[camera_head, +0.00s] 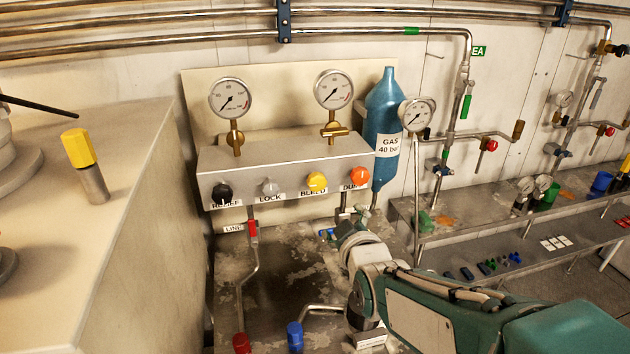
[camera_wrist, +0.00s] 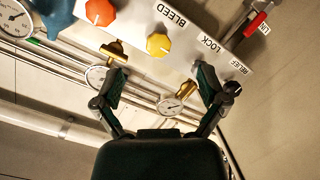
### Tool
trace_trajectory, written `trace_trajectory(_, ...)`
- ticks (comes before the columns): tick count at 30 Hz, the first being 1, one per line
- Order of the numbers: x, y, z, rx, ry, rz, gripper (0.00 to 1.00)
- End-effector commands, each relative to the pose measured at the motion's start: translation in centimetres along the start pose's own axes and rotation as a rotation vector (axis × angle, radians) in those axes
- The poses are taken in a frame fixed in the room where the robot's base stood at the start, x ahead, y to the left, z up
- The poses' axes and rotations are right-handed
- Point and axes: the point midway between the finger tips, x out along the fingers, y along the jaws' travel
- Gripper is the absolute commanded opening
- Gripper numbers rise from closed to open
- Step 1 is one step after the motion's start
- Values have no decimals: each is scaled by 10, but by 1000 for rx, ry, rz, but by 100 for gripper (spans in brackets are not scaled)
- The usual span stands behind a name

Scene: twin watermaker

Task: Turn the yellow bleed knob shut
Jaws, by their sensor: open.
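The yellow bleed knob (camera_head: 317,181) sits on the sloped front of the grey control box (camera_head: 285,165), above the BLEED label. In the wrist view, turned upside down, the yellow knob (camera_wrist: 158,44) lies beyond and between my two fingertips. My gripper (camera_wrist: 162,76) is open and empty, with a gap between its fingers and the knob. In the head view my gripper (camera_head: 348,230) is below and to the right of the knob, and its fingers are small and partly hidden there. I cannot tell the knob's turn position.
The orange knob (camera_head: 360,175) is right of the yellow one; the grey LOCK knob (camera_head: 270,187) and black RELIEF knob (camera_head: 222,193) are left. Gauges (camera_head: 333,89) stand above the box. A blue gas bottle (camera_head: 382,125) and a red-handled pipe (camera_head: 252,229) are close by.

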Motion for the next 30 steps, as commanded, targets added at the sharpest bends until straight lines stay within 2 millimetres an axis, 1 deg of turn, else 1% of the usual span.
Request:
trace_trajectory(1, 8, -4, -3, -37, 39, 17, 92)
trace_trajectory(3, 16, -6, -10, -84, 95, 51, 92)
trace_trajectory(8, 23, -8, -19, -147, 170, 103, 92)
trace_trajectory(11, 26, -8, -21, -157, 182, 113, 92)
trace_trajectory(14, 34, -6, -23, -156, 183, 114, 92)
trace_trajectory(17, 49, -5, -25, -156, 181, 113, 92)
trace_trajectory(24, 93, -1, -33, -155, 180, 112, 92)
trace_trajectory(27, 109, 1, -37, -154, 181, 113, 92)
trace_trajectory(30, 120, 2, -39, -154, 181, 113, 92)
